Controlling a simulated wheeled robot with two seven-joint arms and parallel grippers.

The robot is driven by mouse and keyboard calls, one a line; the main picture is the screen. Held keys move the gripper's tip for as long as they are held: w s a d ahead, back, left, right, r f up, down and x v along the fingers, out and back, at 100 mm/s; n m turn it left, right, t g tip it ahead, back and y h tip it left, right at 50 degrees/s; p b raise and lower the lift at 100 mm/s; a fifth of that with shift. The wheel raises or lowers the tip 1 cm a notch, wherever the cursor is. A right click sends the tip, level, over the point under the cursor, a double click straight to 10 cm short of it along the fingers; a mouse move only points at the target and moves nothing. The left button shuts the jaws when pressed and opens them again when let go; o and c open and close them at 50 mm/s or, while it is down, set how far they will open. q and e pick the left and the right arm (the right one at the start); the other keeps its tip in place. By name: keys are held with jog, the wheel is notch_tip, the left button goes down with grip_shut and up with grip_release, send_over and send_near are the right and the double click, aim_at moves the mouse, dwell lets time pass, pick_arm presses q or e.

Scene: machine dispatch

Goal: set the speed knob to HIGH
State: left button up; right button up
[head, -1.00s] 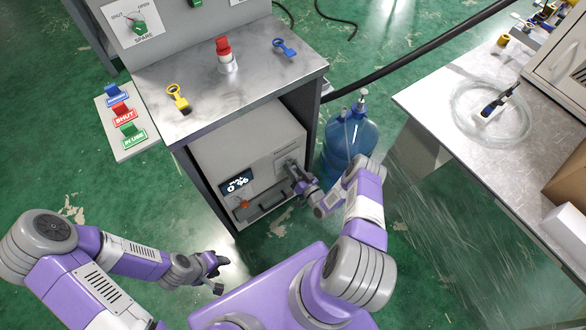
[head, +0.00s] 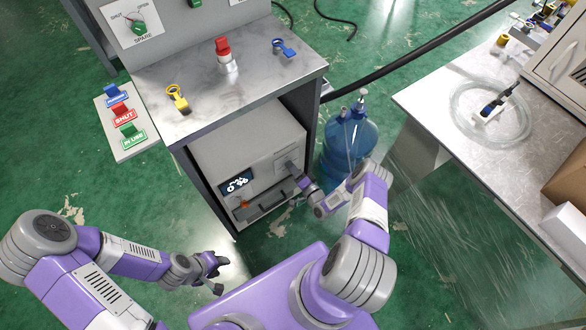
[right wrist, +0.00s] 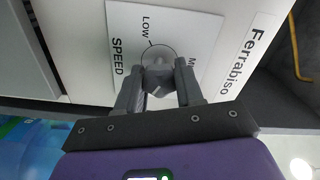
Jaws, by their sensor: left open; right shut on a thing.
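The speed knob (right wrist: 158,80) is a grey knob on a white plate (right wrist: 190,25) marked SPEED, with LOW and the start of a label beginning with M legible. Any HIGH mark is hidden, and I cannot tell the knob's setting. My right gripper (head: 292,168) is at the front of the white machine (head: 225,150) under the metal-topped bench. In the right wrist view its two fingers are shut on the knob from both sides. The machine's dark display (head: 237,182) shows pale characters too small to read. My left gripper (head: 217,273) is open and empty, low over the floor.
A blue water bottle (head: 350,140) stands on the floor just right of my right gripper. The bench top (head: 200,105) carries a red-topped device (head: 224,50) and yellow (head: 177,97) and blue (head: 284,47) tags. A metal table (head: 440,95) stands at right.

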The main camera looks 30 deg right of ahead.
jog(key=shift+m, duration=0.4)
jog(key=o, duration=1)
jog(key=s, duration=0.2)
jog(key=s+p, duration=0.1)
jog(key=s, duration=0.4)
jog(key=shift+s+d+p, duration=0.3)
jog(key=shift+p, duration=0.1)
